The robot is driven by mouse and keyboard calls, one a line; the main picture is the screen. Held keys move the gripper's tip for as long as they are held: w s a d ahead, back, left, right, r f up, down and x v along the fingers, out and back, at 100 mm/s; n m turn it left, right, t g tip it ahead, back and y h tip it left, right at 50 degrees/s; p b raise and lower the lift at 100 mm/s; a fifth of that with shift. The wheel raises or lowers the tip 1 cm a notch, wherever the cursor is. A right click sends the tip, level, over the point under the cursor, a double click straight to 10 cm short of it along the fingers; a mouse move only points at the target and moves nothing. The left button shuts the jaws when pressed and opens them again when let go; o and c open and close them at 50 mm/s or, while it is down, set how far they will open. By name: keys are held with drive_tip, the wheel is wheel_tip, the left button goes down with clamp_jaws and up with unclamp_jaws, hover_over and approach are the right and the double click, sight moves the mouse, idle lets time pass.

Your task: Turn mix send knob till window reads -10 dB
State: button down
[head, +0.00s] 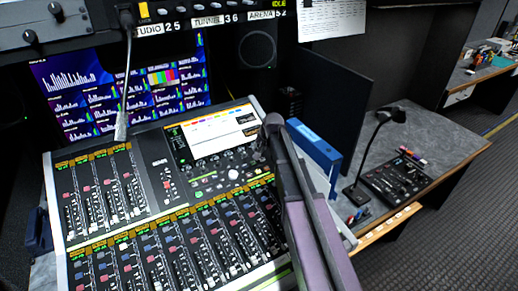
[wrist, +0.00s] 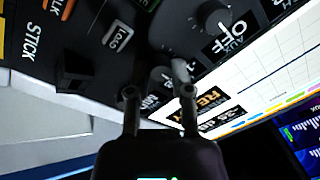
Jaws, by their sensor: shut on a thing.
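In the wrist view my gripper (wrist: 160,88) has one finger on each side of a small grey knob (wrist: 161,74), shut on it. The fingers partly cover the knob and the label beside it. A small dark window (wrist: 222,119) below an orange label (wrist: 211,97) seems to read -35 dB, turned sideways and partly cut by a finger. In the head view my gripper (head: 272,122) is at the upper right of the mixing console (head: 48,200), by its screen (head: 215,128). The knob is hidden there behind my gripper.
Another knob (wrist: 214,14) has a window (wrist: 229,35) reading OFF close by. A dark block-shaped control (wrist: 75,70) stands at the left. A blue binder (head: 314,146) stands right of my arm. A gooseneck microphone (head: 372,140) and small panel (head: 400,180) are farther right.

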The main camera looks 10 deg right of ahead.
drive_tip(key=c, duration=0.5)
unclamp_jaws()
drive_tip(key=shift+n, duration=0.5)
drive_tip(key=n, duration=0.4)
drive_tip(key=shift+n, duration=0.4)
drive_tip(key=n, duration=0.5)
drive_tip(key=shift+w+n+g+p, duration=0.1)
drive_tip(key=shift+n+g+p, duration=0.25)
drive_tip(key=shift+n+g, duration=0.05)
drive_tip(key=shift+r+p, duration=0.3)
drive_tip(key=p+v, duration=1.3)
drive_tip(key=v, duration=0.1)
drive_tip(key=s+a+f+m+g+b, duration=0.1)
drive_tip(key=s+f+b, duration=0.3)
drive_tip(key=s, duration=0.4)
drive_tip(key=s+a+f+m+g+h+b, duration=0.1)
drive_tip(key=s+f+m+b, duration=0.2)
drive_tip(key=s, duration=0.5)
drive_tip(key=s+f+m+g+h+b, duration=0.1)
drive_tip(key=s+f+b, duration=0.4)
drive_tip(key=s+f, duration=0.2)
drive_tip(key=shift+s+a+m+g+b, duration=0.3)
drive_tip(key=shift+s+a+m+b, duration=0.1)
drive_tip(key=shift+s, duration=0.2)
drive_tip(key=shift+s+f+b, duration=0.35)
drive_tip(key=shift+s+f, duration=0.05)
drive_tip(key=shift+s, duration=0.4)
